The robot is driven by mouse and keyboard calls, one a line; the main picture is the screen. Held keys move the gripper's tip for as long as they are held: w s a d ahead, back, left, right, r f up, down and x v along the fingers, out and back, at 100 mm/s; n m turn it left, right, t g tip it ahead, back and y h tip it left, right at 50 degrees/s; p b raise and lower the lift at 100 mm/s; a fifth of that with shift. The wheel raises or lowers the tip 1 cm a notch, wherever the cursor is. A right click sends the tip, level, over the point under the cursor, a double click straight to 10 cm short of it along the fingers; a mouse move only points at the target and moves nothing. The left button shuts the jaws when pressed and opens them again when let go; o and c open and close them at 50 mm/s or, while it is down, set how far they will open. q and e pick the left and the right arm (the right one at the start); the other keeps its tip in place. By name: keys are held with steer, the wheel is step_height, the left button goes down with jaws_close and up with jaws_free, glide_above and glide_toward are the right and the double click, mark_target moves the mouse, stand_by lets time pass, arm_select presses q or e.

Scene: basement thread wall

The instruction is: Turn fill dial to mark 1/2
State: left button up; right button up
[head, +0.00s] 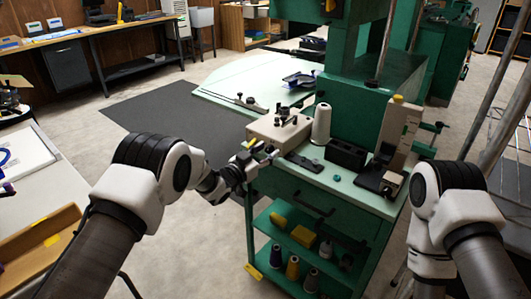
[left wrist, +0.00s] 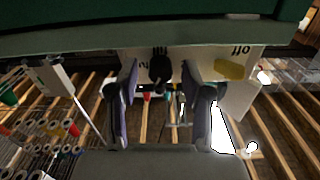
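In the left wrist view a black dial (left wrist: 160,68) stands out from a pale panel (left wrist: 200,62) with lettering that appears upside down; "off" reads on the right, and other letters are partly covered. I cannot make out a 1/2 mark. My left gripper (left wrist: 160,82) is open, one finger on each side of the dial, with gaps showing between fingers and dial. In the head view my left gripper (head: 258,156) is at the front left of a beige box (head: 279,128) on the green cabinet. My right arm shows at the right, but its gripper is not in view.
A white thread cone (head: 321,124), a black open box (head: 345,154) and a beige upright device (head: 396,138) share the green cabinet top (head: 320,177). Shelves below hold spools (head: 292,268). A yellow piece (left wrist: 230,70) is close right of the dial in the wrist view.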

arm_select(q)
jaws_close()
steer(key=shift+n, duration=0.3)
steer(key=n, duration=0.3)
steer(key=shift+p, duration=0.35)
steer(key=shift+n+p, duration=0.3)
steer(key=shift+n, duration=1.3)
steer(key=shift+o, duration=1.1)
jaws_free()
